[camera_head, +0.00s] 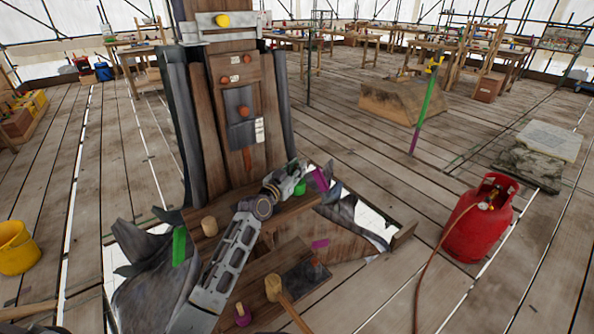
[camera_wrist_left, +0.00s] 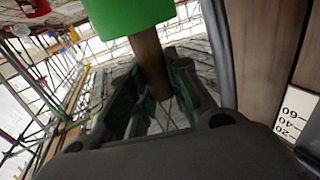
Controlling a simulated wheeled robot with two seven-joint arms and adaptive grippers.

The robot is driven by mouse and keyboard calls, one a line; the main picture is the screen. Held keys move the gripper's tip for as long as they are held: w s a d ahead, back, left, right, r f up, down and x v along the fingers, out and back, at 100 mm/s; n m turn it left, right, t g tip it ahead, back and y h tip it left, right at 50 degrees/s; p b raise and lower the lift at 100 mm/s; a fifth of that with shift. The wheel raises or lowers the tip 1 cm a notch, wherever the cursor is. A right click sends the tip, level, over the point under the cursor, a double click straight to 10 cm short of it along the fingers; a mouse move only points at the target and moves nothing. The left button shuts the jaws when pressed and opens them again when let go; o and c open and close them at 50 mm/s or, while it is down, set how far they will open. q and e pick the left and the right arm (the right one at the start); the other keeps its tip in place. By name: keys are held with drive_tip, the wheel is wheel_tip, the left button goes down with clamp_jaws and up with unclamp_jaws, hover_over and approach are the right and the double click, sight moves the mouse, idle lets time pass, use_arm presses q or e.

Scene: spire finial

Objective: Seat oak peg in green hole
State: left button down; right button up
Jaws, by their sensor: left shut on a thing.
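My left gripper (camera_head: 294,180) reaches in front of the lower part of the wooden spire post (camera_head: 190,105). It is shut on the oak peg, a brown wooden shaft (camera_wrist_left: 150,65) with a broad green end (camera_wrist_left: 130,15). In the left wrist view the shaft runs between the two fingers and the green end stands out beyond them. In the head view a small green patch (camera_head: 300,188) shows beside the fingers. I cannot make out the green hole. A separate upright green piece (camera_head: 179,245) stands at the left among torn grey sheets. My right gripper is not in view.
A magenta piece (camera_head: 320,180) is close to the right of my gripper. A pale wooden block (camera_head: 209,226) sits left of my arm.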

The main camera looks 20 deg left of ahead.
use_arm(q)
drive_tip(key=shift+f, duration=0.1)
drive_tip(key=c, duration=1.6)
unclamp_jaws()
drive_tip(key=shift+c, duration=0.2)
drive_tip(key=shift+o, duration=1.6)
drive_tip(key=shift+s+a, duration=0.15)
drive_tip(key=shift+s, duration=0.3)
drive_tip(key=v, duration=1.1)
drive_tip(key=shift+p, duration=0.35)
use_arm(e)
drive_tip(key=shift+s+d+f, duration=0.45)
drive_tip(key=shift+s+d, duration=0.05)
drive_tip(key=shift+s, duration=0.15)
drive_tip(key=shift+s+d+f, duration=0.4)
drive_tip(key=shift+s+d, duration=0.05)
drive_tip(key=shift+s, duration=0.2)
